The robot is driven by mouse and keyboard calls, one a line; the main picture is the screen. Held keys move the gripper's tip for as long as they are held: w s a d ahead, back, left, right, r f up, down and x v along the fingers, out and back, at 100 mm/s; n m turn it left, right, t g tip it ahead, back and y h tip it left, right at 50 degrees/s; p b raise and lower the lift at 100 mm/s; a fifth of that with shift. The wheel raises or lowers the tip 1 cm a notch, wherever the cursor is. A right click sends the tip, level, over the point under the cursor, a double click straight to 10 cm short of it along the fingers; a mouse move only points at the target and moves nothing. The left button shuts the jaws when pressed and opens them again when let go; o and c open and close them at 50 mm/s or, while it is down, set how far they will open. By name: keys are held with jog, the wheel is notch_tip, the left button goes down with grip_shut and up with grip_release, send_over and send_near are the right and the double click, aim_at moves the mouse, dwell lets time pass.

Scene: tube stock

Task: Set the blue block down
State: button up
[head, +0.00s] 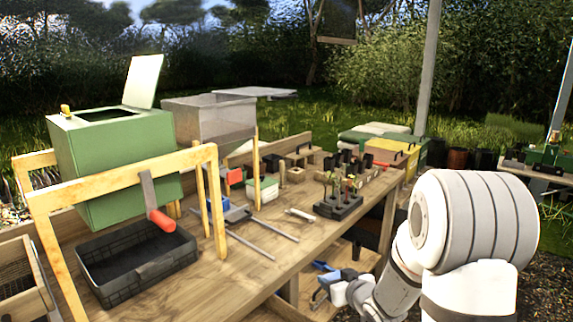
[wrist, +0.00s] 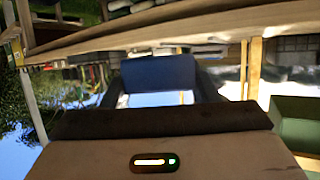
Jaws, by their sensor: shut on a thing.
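The blue block (wrist: 158,72) fills the middle of the wrist view, between the two dark fingers of my gripper (wrist: 160,86). My gripper is shut on it, and the fingers hide its sides. In the head view my gripper (head: 319,286) is low at the bottom, right of the workbench's front edge and below its top. A small blue patch shows there by the fingers, too small to tell whether it is the block. No surface is seen touching the block.
A lower shelf (head: 345,257) lies under the top. Bare wood shows at the front.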

jog(key=d, duration=0.1)
jog(key=d+m+h, duration=0.1)
jog(key=d, duration=0.1)
jog(key=shift+s+f, duration=0.2)
jog(key=shift+s, duration=0.2)
jog(key=shift+w+a+r+m+t+h, duration=0.15)
jog(key=shift+w+r+m+t+h, duration=0.2)
jog(key=shift+w+m+h, duration=0.3)
jog(key=m+h, duration=0.2)
jog(key=shift+w+h, duration=0.1)
jog(key=shift+h, duration=0.25)
jog(key=shift+s+f+m+h, duration=0.1)
jog(key=shift+s+m+h, duration=0.1)
jog(key=shift+m+h, duration=0.4)
jog(key=shift+s+f+m+h, duration=0.1)
jog(key=shift+s+m+h, duration=0.05)
jog(key=shift+m+h, duration=0.4)
jog(key=shift+s+f+m+h, duration=0.25)
jog(key=shift+s+m+h, duration=0.25)
jog(key=shift+h, duration=0.25)
jog(key=shift+r, duration=0.1)
